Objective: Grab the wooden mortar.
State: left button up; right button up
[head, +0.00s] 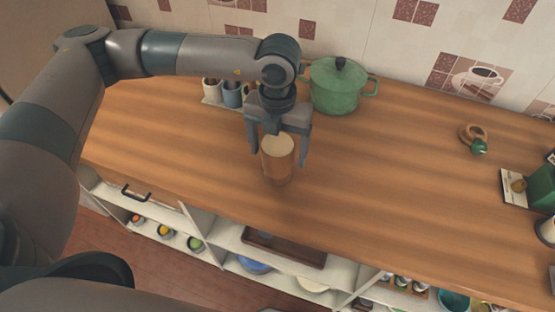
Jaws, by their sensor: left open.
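The wooden mortar (277,165) looks like a brown wooden cylinder with a pale top, standing upright on the wooden counter near its front edge. My left gripper (278,154) points down over it from behind. It is open, with one finger on the left and one on the right of the mortar. Whether either finger touches the wood cannot be told. The gripper's body hides a little of the area behind the mortar's top. My right gripper is not in view.
A green lidded pot (335,88) stands behind and right of the gripper. Small cups (232,95) stand on a rack behind left. A wooden ring-like item (473,134) and a green box (541,188) lie at the right. The wooden counter (390,170) is clear between. Open shelves lie below.

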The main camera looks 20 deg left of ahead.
pick_arm(q)
jog(key=shift+a+f+p, duration=0.1)
jog(key=shift+f+p, duration=0.2)
jog(key=shift+f, duration=1)
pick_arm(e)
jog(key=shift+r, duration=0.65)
pick_arm(q)
jog(key=shift+c, duration=0.7)
jog(key=c, duration=1.2)
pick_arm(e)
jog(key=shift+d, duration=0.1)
pick_arm(q)
jog(key=shift+r, duration=0.2)
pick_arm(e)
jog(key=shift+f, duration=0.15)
